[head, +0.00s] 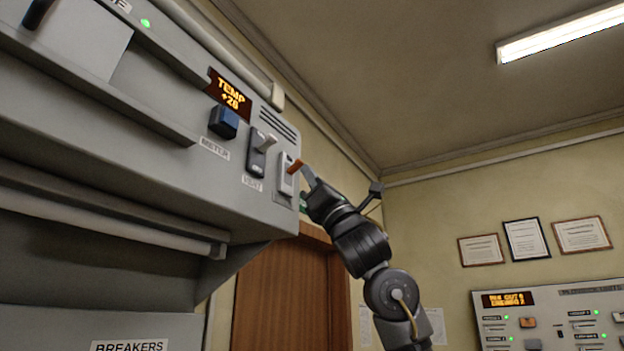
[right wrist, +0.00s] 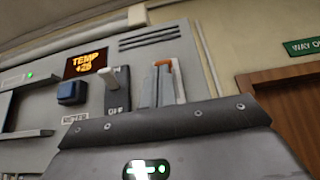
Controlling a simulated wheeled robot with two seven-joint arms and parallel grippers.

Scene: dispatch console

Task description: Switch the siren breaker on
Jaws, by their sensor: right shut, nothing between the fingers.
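A breaker switch with an orange lever (head: 295,167) on a pale plate (head: 286,184) is the rightmost control on the grey console face. Its label is not readable, so I cannot confirm it is the siren breaker. My right gripper (head: 308,177) is shut and empty, its tip right beside the orange lever; I cannot tell whether they touch. In the right wrist view, the orange lever tip (right wrist: 163,63) shows just beyond the grey fingers (right wrist: 158,88), which hide part of the switch. My left gripper is not in view.
A BREAKERS label (head: 129,346) sits low on the console. A wooden door (head: 290,295) stands behind; another panel (head: 550,318) is at right.

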